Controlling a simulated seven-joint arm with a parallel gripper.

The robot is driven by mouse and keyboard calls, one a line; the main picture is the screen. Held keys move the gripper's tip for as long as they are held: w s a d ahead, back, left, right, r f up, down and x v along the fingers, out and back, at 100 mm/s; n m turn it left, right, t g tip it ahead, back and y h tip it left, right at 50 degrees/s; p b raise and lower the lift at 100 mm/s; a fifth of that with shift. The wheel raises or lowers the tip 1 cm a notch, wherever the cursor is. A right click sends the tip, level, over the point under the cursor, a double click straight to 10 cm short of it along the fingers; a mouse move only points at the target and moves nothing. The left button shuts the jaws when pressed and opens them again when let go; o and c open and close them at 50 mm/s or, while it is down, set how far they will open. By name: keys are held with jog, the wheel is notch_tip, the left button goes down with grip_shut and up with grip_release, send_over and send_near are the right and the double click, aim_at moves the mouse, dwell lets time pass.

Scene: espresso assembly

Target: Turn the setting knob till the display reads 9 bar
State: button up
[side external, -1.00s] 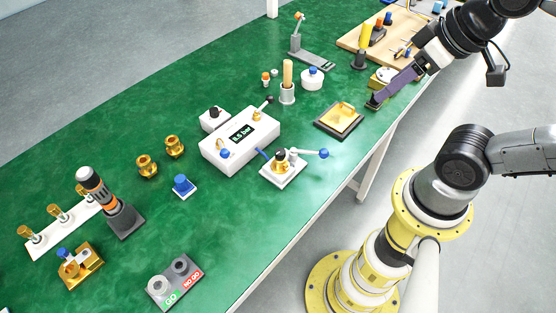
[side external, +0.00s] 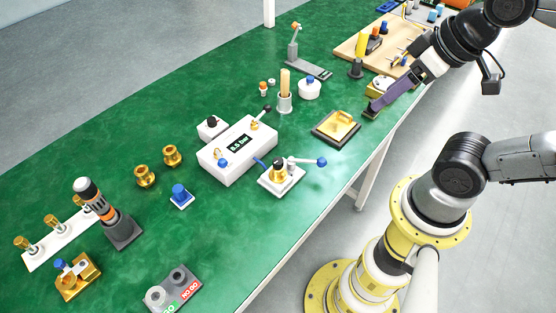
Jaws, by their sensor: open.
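The white pressure box (side external: 228,163) stands mid-table with a dark display (side external: 240,143) on top. Its green digits are small and look like 8.5 bar. A black knob (side external: 212,122) sits on a small white block (side external: 205,133) behind the box; I take it for the setting knob, though no label on it is readable. My gripper (side external: 372,110), with long purple-grey fingers, is low over the right table edge, right of the gold plate and well away from the box and knob. It is open, with nothing visible in it; the gap between its fingertips is hard to see.
A gold plate on a dark base (side external: 336,126) lies between my gripper and the box. A valve with a blue-tipped lever (side external: 281,175) stands before the box. A wooden-handled tool in a holder (side external: 285,92) stands behind. Green table is clear at front centre.

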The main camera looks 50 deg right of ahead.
jog(key=n+g, duration=0.5)
jog(key=g, duration=0.1)
send_over(278, 161)
notch_tip(278, 161, down, 9)
notch_tip(278, 161, down, 13)
jog(key=shift+f, duration=0.2)
grip_shut()
